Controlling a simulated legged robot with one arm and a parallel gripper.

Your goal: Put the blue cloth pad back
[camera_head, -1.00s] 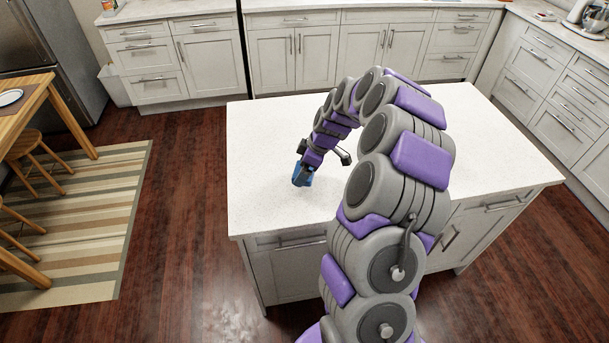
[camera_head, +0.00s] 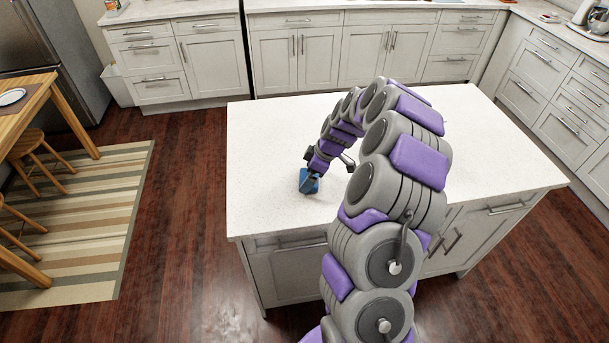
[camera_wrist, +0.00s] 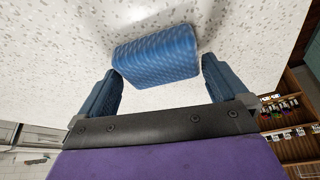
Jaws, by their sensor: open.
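The blue cloth pad (camera_wrist: 158,57) is a small, rounded block with a ribbed face. In the wrist view it is on the speckled white counter, just beyond my gripper's fingertips. My gripper (camera_wrist: 160,66) is open, with one dark blue finger on each side and a visible gap to the pad. In the head view the blue pad (camera_head: 309,183) shows at the end of my arm, over the left front part of the island. My gripper (camera_head: 311,175) partly covers it there, and its blue fingers are hard to separate from the pad.
The white island top (camera_head: 265,140) is otherwise bare around my arm. White cabinets (camera_head: 300,60) line the back. A wooden table (camera_head: 40,100) and stools stand at the left by a striped rug (camera_head: 90,230). Shelves with small items (camera_wrist: 285,115) show right in the wrist view.

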